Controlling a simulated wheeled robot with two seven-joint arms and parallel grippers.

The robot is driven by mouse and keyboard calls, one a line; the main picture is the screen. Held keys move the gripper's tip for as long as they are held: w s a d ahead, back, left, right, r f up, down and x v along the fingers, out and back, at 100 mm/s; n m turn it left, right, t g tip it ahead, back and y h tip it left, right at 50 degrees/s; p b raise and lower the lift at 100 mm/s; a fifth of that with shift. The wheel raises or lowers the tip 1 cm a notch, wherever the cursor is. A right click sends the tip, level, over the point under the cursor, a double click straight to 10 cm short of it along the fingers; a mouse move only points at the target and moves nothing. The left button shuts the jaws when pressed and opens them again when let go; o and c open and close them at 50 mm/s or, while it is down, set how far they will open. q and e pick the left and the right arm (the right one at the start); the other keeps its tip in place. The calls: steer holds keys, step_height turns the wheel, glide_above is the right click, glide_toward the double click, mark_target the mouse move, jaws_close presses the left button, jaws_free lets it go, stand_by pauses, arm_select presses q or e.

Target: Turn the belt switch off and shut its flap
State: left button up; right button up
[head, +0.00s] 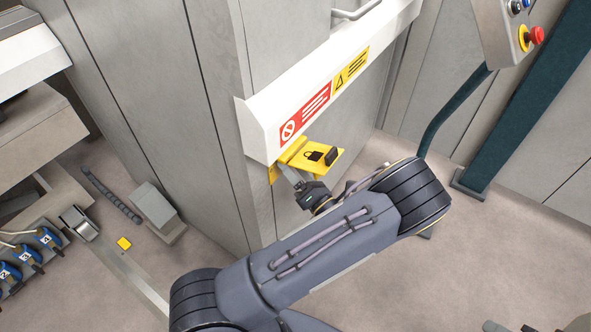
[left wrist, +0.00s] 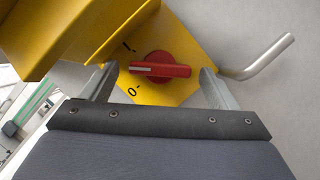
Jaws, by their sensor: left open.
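The belt switch is a red rotary knob (left wrist: 165,66) on a yellow plate (left wrist: 185,42) in the left wrist view. The white line on the knob points left, between the "I" mark above and the "0" mark below. The yellow flap (left wrist: 62,32) is open and stands out from the panel. In the head view the flap (head: 325,153) shows a black padlock sign, and it hides the knob. My left gripper (left wrist: 158,72) is open, with one finger on each side of the knob; contact is unclear. In the head view the left gripper (head: 287,173) is under the flap. My right gripper is not in view.
A white ledge with a red and yellow warning label (head: 305,111) runs above the flap. A bent metal rod (left wrist: 262,60) sticks out right of the knob. A control box with a red button (head: 537,36) stands on a green post at the right.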

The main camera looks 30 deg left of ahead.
arm_select(q)
steer(key=c, duration=1)
steer(key=shift+f+n, duration=0.1)
steer(key=shift+n, duration=0.3)
steer(key=shift+w+n+g+y+b, duration=0.15)
steer(key=shift+n+g+y+b, duration=0.6)
steer(key=shift+n, duration=1.3)
steer(key=shift+w+n+g+y+b, duration=0.15)
steer(key=shift+n+g+y+b, duration=0.15)
steer(key=shift+n+g, duration=1.25)
steer(key=shift+w+n+g+y+b, duration=0.15)
steer(key=shift+n+g+y+b, duration=0.4)
steer(key=shift+n, duration=1.95)
steer(key=shift+d, duration=0.1)
steer(key=o, duration=1)
